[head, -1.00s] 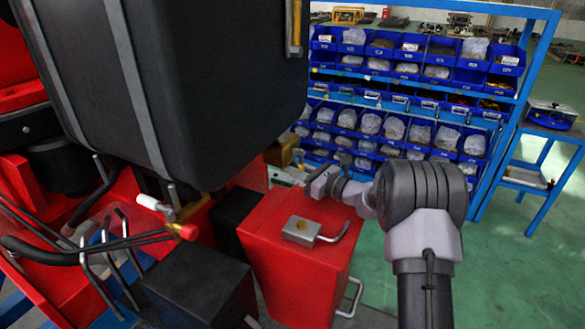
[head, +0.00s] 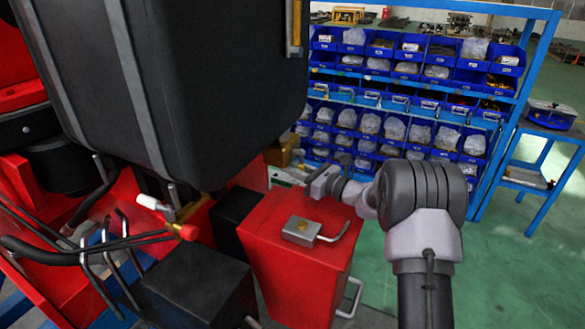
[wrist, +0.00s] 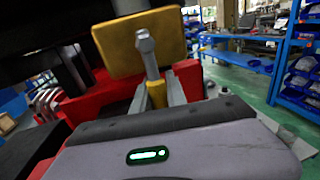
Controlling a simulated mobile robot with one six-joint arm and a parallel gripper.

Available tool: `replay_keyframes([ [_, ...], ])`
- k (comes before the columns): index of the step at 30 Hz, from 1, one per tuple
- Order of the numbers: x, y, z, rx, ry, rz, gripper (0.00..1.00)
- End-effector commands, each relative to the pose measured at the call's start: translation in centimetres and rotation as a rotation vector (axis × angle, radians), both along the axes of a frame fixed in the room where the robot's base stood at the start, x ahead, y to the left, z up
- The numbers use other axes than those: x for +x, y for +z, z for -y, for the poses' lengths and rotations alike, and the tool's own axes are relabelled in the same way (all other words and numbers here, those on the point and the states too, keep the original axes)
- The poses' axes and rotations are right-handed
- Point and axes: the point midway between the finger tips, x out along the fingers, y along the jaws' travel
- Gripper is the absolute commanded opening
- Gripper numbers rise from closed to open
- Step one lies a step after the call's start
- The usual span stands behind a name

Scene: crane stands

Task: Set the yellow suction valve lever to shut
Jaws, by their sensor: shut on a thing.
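The valve shows in the wrist view as a yellow block (wrist: 118,48) behind a lever (wrist: 150,62). The lever has a grey shaft with a rounded knob on top and a yellow lower part. My gripper (wrist: 157,95) is shut on that yellow lower part, a finger on each side. The shaft stands nearly upright in this view, tilted slightly left. In the head view the yellow block (head: 283,152) is just beyond my gripper (head: 314,183), above the red box. The lever itself is mostly hidden there by my gripper.
A red box (head: 300,268) with a grey latch (head: 302,231) stands below my gripper. A large black tank (head: 190,80) hangs at left. A white-handled lever (head: 152,203) and several bent rods lie at left.

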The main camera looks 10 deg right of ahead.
Motion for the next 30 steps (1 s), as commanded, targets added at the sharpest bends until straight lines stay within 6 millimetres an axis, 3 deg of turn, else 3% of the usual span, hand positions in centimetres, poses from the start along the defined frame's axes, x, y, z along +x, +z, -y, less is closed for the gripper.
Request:
replay_keyframes([
  [9,0.0,0.1,0.0,0.004,0.0,-0.006,0.0],
  [18,-1.2,0.4,-0.9,0.147,0.0,-0.206,0.0],
  [26,-1.3,0.0,-0.9,0.156,0.0,-0.215,0.0],
  [27,-1.3,0.0,-0.9,0.156,0.0,-0.215,0.2],
  [30,-1.3,0.0,-0.9,0.156,0.0,-0.215,0.39],
])
